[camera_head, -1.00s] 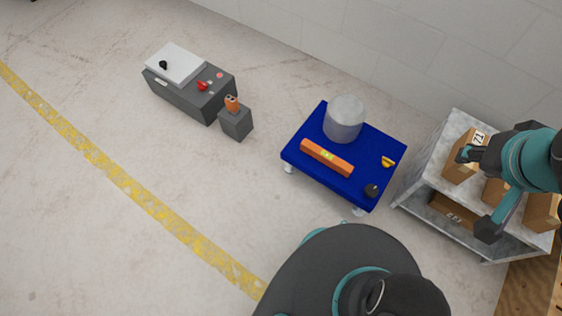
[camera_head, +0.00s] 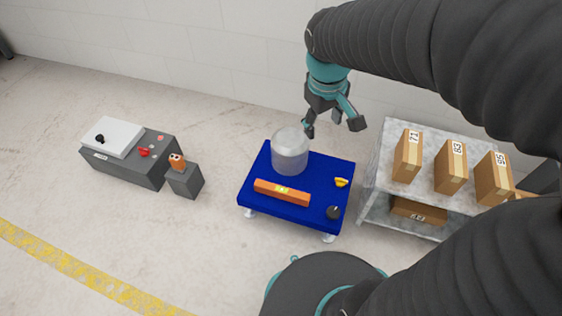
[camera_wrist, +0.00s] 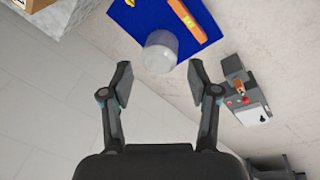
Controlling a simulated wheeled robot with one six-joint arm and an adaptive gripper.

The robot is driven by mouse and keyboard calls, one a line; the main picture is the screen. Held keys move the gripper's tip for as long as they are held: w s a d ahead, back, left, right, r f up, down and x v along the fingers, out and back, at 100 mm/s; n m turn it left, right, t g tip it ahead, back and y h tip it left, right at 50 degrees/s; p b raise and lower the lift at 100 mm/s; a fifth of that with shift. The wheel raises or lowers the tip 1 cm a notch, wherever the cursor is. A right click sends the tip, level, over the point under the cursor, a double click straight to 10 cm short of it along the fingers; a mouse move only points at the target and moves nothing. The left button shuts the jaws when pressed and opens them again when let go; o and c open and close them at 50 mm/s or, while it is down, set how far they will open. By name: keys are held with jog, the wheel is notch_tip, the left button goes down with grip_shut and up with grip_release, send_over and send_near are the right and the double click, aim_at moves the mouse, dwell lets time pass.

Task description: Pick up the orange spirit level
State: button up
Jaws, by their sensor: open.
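The orange spirit level (camera_head: 282,192) lies flat on the blue cart top (camera_head: 262,165), along its front part, with a yellow-green vial in its middle. In the wrist view the level (camera_wrist: 188,20) shows near the top edge, partly cut off by the frame. My gripper (camera_head: 332,130) is open and empty, above and behind the cart's back right edge in the head view. It is apart from the level. In the wrist view its two fingers (camera_wrist: 160,78) are spread wide, with a clear cylinder beyond them.
The clear cylinder (camera_head: 290,152) stands on the cart behind the level. A yellow item (camera_head: 341,182) and a dark round knob (camera_head: 333,212) sit at the cart's right. A shelf (camera_head: 378,170) with boxes stands right; a grey machine (camera_head: 125,165) stands left.

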jog(key=w+a+f+n+g+h+b, duration=0.15)
jog(key=w+a+f+n, duration=0.35)
jog(key=f, duration=0.6)
jog(key=n+g+h+b, duration=0.2)
jog(key=n, duration=0.1)
send_near(281, 189)
jog(key=b+x, duration=0.1)
jog(key=x, duration=0.4)
jog(key=shift+d, duration=0.1)
jog(key=shift+b+x, duration=0.85)
jog(key=shift+x, duration=1.95)
grip_shut()
